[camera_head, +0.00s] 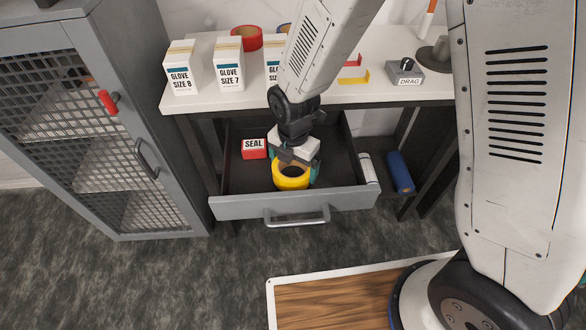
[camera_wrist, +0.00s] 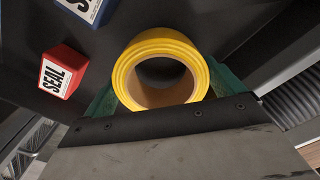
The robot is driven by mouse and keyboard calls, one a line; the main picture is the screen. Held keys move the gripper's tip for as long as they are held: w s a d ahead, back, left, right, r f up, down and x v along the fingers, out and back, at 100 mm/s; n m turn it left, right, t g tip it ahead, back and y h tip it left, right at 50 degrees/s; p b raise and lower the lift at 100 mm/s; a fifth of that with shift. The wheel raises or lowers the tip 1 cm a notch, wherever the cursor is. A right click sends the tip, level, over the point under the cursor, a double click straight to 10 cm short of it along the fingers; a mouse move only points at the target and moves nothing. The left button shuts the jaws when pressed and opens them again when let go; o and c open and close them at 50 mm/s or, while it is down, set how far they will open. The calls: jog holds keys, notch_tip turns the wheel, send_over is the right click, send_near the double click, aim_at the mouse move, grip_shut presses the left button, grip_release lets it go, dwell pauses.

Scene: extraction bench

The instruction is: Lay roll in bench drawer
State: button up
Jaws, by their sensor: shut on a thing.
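The yellow tape roll (camera_head: 291,182) is held by my gripper (camera_head: 297,170) inside the open bench drawer (camera_head: 236,206). In the wrist view the roll (camera_wrist: 205,72) sits between the green-padded fingertips of my gripper (camera_wrist: 165,95), its round hole facing the camera. I cannot tell whether the roll touches the drawer floor. The drawer is pulled out under the bench, with a bar handle on its front. A red box marked SEAL (camera_head: 254,150) lies in the drawer to the left of the roll. The wrist view shows the red box (camera_wrist: 66,62) and part of a blue SEAL box (camera_wrist: 92,8).
The bench top (camera_head: 200,101) holds glove boxes (camera_head: 229,66), a red roll (camera_head: 247,38) and a DRAG block (camera_head: 405,72). A grey mesh cabinet (camera_head: 180,150) stands close at the left. A blue cylinder (camera_head: 399,172) and a white one (camera_head: 369,170) are right of the drawer.

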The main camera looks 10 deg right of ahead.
jog(key=shift+f, duration=1.05)
